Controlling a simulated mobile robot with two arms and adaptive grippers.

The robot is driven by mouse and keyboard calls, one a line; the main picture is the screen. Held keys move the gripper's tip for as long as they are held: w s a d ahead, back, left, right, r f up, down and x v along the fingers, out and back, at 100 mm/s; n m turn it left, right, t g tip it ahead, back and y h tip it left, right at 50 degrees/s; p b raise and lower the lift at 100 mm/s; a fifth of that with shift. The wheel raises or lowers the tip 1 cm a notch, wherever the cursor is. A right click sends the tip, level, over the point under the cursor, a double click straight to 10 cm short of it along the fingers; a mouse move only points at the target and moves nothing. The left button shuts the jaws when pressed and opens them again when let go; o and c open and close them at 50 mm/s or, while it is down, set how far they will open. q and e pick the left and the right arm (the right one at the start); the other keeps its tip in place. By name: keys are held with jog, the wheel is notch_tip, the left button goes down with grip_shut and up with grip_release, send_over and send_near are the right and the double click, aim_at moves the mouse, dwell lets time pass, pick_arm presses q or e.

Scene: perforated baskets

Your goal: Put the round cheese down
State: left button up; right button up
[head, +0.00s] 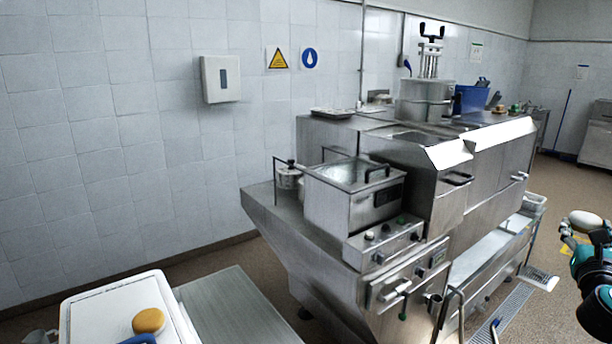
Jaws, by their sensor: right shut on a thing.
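My right gripper (578,244) is at the far right edge, with teal parts and a dark arm behind it. It is shut on a pale, whitish round cheese (585,220), which shows at the top of the gripper, held above the floor and to the right of the steel machine. The exact contact of the fingers is too small to make out. Another round cheese, orange-yellow (148,320), lies on a white surface (110,296) at the lower left. My left gripper cannot be made out.
A large steel machine (330,250) with an open square tub (352,190) fills the middle. A ribbed steel surface (235,305) adjoins the white one. A blue object (138,340) is cut off by the bottom edge.

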jog(key=s+a+f+n+t+y, duration=0.1)
jog(key=s+a+f+n+y, duration=0.2)
jog(key=a+f, duration=0.65)
jog(key=s+a+f+n+t+y, duration=0.15)
jog(key=s+a+f+y, duration=0.25)
jog(key=a+f, duration=0.55)
jog(key=s+a+f+n+y+b, duration=0.2)
jog(key=s+a+f+y, duration=0.1)
jog(key=s+a, duration=1.3)
jog(key=shift+a+f, duration=0.4)
jog(key=shift+a, duration=0.6)
jog(key=shift+d+r+t, duration=0.1)
jog(key=shift+t, duration=0.15)
